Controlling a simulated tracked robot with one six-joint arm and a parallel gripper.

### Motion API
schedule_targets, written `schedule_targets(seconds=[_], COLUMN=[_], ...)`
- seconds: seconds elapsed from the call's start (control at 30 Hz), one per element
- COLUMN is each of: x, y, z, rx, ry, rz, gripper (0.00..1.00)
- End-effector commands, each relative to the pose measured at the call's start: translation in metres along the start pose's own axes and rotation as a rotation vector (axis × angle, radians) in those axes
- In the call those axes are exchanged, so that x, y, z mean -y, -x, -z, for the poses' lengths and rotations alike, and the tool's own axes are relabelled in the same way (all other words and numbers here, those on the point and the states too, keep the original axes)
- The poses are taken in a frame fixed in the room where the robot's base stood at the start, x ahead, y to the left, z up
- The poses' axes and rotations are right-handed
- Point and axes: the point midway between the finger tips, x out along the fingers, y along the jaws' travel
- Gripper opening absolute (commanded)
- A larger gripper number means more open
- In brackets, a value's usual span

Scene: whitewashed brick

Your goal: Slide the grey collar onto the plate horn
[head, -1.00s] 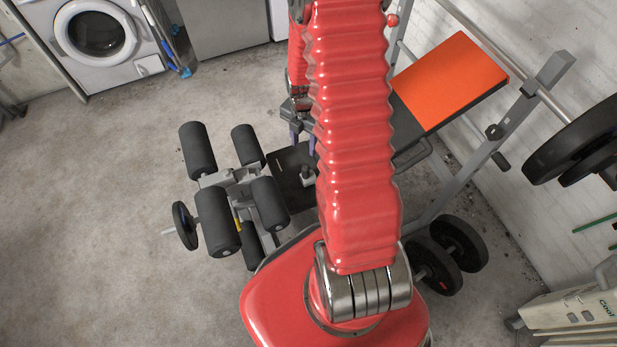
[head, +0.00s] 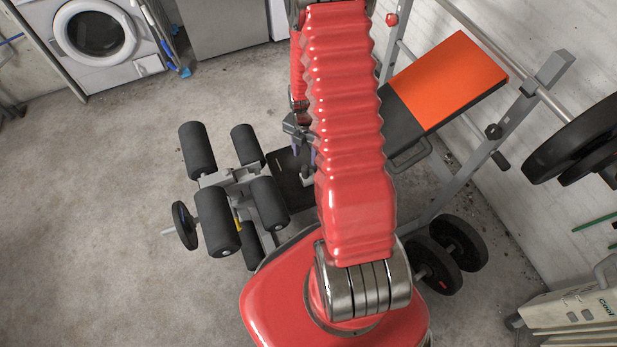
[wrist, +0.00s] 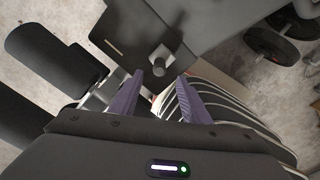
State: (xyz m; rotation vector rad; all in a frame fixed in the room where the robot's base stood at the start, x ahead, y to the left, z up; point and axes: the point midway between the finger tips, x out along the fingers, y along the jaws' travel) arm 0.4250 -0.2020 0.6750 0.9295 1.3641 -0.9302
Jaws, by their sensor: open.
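The grey collar (head: 307,173) stands on the black seat pad (head: 289,188) of the weight bench, partly hidden by my arm in the head view. In the wrist view the collar (wrist: 160,57) shows as a small dark grey cylinder with a knob, just beyond the fingertips. My gripper (wrist: 167,74) is open, its two purple fingers apart with nothing between them. In the head view my gripper (head: 305,153) is just above the collar. The plate horn (head: 168,232) is a thin metal rod sticking out left from a small black plate (head: 185,226) at the bench's leg end.
Black foam rollers (head: 218,221) stand between the seat pad and the plate. The orange and black backrest (head: 452,80) and grey uprights are at right, with a loaded barbell (head: 580,140). The floor at left is clear.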

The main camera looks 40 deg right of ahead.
Motion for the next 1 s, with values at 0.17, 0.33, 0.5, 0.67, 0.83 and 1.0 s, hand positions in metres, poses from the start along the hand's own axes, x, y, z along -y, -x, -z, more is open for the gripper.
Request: schedule_targets(seconds=[0.17, 0.33, 0.5, 0.67, 0.83, 1.0], x=[0.000, 0.000, -0.001, -0.001, 0.000, 0.000], y=[-0.022, -0.036, -0.039, -0.039, -0.043, -0.057], z=[0.000, 0.001, 0.000, 0.000, 0.000, 0.000], rx=[-0.001, -0.001, 0.001, 0.001, 0.000, -0.001], ry=[0.000, 0.000, 0.001, 0.001, 0.001, 0.001], rz=[0.001, 0.001, -0.001, -0.001, 0.000, 0.001], gripper=[0.43, 0.43, 0.43, 0.43, 0.43, 0.43])
